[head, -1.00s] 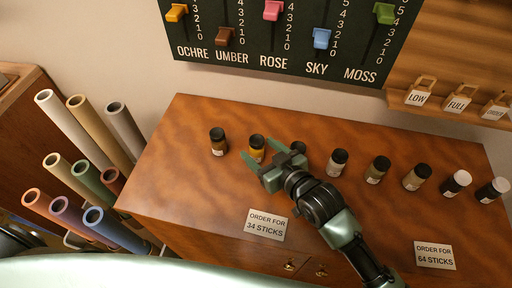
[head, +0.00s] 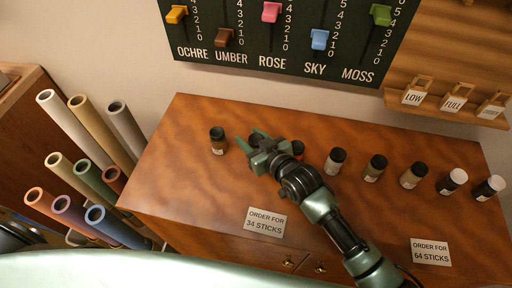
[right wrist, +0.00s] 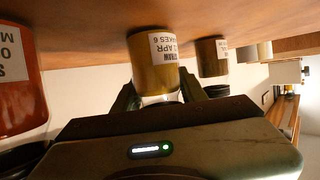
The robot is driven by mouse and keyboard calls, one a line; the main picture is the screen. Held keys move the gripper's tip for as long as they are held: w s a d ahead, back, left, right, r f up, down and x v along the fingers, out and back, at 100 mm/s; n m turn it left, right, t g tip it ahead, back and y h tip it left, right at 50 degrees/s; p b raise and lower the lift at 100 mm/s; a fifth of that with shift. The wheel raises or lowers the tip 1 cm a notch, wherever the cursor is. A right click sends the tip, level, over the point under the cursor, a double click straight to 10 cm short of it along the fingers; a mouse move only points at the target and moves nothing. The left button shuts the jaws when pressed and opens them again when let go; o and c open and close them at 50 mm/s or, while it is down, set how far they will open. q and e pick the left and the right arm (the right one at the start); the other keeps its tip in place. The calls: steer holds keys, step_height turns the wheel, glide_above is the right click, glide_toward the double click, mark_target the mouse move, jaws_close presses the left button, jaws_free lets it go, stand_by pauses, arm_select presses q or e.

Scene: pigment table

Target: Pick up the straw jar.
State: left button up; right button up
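The straw jar (right wrist: 153,65) is a yellow-brown jar with a white label partly reading STRAW. In the right wrist view it touches the wooden surface and lies between the fingertips of my right gripper (right wrist: 157,90), with a finger on each side. In the head view my right gripper (head: 251,141) reaches over the table from the lower right, its fingers apart. It hides most of the straw jar there. I cannot make out firm contact on both sides. My left gripper is not in view.
A dark brown jar (head: 217,140) stands left of the gripper. A red jar (right wrist: 18,75) stands close on the other side, partly behind my arm in the head view. Several more jars, such as a grey one (head: 335,161), continue the row rightward. The front-left tabletop (head: 185,185) is clear.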

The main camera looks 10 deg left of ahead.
jaws_close()
steer(key=shift+r, duration=0.1)
